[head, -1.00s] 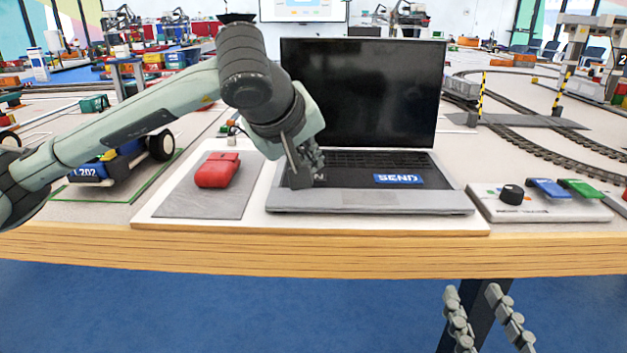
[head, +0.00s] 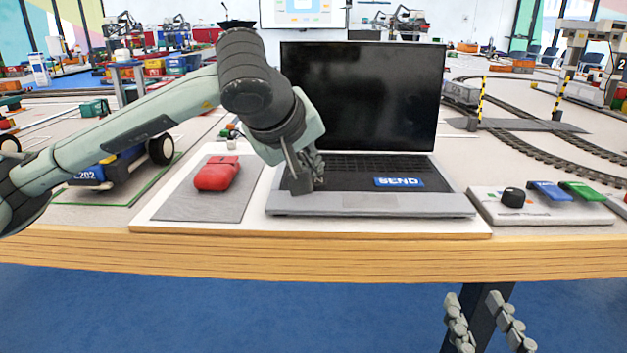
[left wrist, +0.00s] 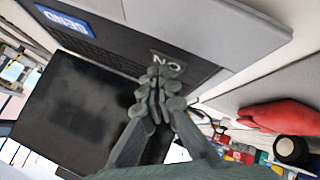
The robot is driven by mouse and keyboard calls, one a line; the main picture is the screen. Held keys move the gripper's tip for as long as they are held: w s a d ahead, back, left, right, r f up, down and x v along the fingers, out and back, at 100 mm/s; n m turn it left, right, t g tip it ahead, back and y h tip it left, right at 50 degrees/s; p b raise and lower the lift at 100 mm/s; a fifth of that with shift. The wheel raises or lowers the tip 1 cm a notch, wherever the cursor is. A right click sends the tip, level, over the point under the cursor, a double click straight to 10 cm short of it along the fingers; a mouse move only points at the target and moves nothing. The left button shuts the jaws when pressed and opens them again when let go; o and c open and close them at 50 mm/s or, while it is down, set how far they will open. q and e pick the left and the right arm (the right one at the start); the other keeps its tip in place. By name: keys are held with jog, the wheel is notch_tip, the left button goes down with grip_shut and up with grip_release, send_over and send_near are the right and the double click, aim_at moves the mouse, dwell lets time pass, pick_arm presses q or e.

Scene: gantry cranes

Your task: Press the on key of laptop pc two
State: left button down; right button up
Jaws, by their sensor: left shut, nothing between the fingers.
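An open laptop (head: 365,200) stands on a white board on the table, its screen dark. Its ON key (left wrist: 168,60) is a dark patch with pale letters in the left wrist view; in the head view my left gripper hides it. A blue SEND key (head: 399,182) lies to the right on the same deck, and shows in the left wrist view (left wrist: 62,21). My left gripper (head: 303,187) is shut and empty, pointing down at the deck's left part. Its fingertips (left wrist: 158,78) are right beside the ON key; I cannot tell if they touch. My right gripper (head: 474,293) is low, before the table leg, fingers apart.
A red mouse (head: 216,173) lies on a grey pad (head: 180,205) left of the laptop. A control box (head: 540,212) with a black knob and coloured keys stands to the right. A blue vehicle (head: 112,170) is at the left. Rail tracks (head: 560,150) run behind at right.

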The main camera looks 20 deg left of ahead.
pick_arm(q)
jog(key=shift+f, duration=0.15)
dwell(0.3)
jog(key=shift+r, duration=0.9)
notch_tip(320, 180, up, 6)
jog(key=p, duration=0.3)
